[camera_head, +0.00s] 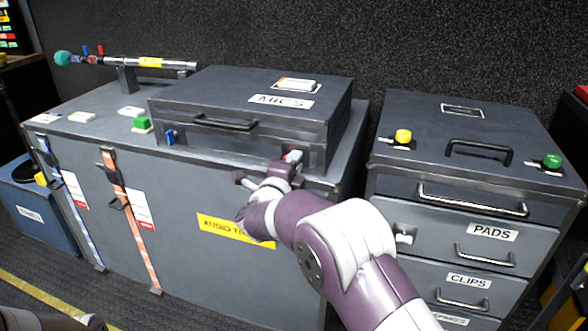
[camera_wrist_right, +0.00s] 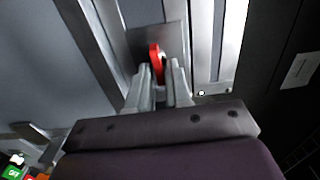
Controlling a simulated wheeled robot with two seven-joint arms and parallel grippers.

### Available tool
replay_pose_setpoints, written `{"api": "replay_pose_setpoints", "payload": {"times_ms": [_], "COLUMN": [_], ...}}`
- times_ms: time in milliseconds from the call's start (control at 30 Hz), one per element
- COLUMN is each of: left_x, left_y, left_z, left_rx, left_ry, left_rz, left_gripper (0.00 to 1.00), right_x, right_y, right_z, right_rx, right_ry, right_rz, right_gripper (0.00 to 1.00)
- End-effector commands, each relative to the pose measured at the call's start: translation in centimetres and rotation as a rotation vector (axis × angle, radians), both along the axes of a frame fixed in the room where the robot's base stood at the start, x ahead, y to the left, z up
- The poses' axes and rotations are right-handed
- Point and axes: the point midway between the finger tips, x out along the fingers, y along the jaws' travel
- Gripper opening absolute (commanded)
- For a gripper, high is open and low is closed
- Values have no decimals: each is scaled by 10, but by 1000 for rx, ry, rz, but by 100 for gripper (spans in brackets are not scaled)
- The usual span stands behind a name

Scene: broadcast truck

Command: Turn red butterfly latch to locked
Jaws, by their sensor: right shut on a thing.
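The red butterfly latch (camera_wrist_right: 157,62) shows in the right wrist view as a slim red wing standing between my fingertips. My right gripper (camera_wrist_right: 160,85) is shut on it, with one grey finger on each side. In the head view my right gripper (camera_head: 292,158) is at the front right of the MICS case (camera_head: 215,95), and it hides the red latch there. A blue latch (camera_head: 170,137) sits on the front left of the same case. Whether the red latch is in its locked position cannot be told. My left gripper is not in view.
The MICS case sits on a large grey trunk (camera_head: 190,225). A drawer cabinet (camera_head: 450,185) with yellow (camera_head: 403,136) and green (camera_head: 552,161) knobs stands at the right. A microphone pole (camera_head: 150,62) lies at the back left of the trunk.

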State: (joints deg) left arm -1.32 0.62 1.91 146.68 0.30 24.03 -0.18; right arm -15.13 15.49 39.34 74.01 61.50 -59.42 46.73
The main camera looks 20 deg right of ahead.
Motion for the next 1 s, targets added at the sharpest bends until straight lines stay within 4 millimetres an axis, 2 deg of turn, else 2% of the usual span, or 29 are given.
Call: {"api": "replay_pose_setpoints", "payload": {"times_ms": [500,533,567,867,1000], "left_x": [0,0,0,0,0], "left_y": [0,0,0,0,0], "left_z": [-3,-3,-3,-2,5], "left_rx": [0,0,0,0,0], "left_ry": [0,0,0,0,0], "left_rz": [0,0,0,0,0], "left_gripper": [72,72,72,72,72], "right_x": [0,0,0,-1,-18], "right_y": [0,0,0,1,13], "right_z": [-3,-3,-3,-1,2], "right_rx": [15,15,15,14,14], "right_ry": [-4,-4,-4,-7,-6], "right_rz": [0,0,0,0,3], "right_gripper": [0,25,34,34,34]}}
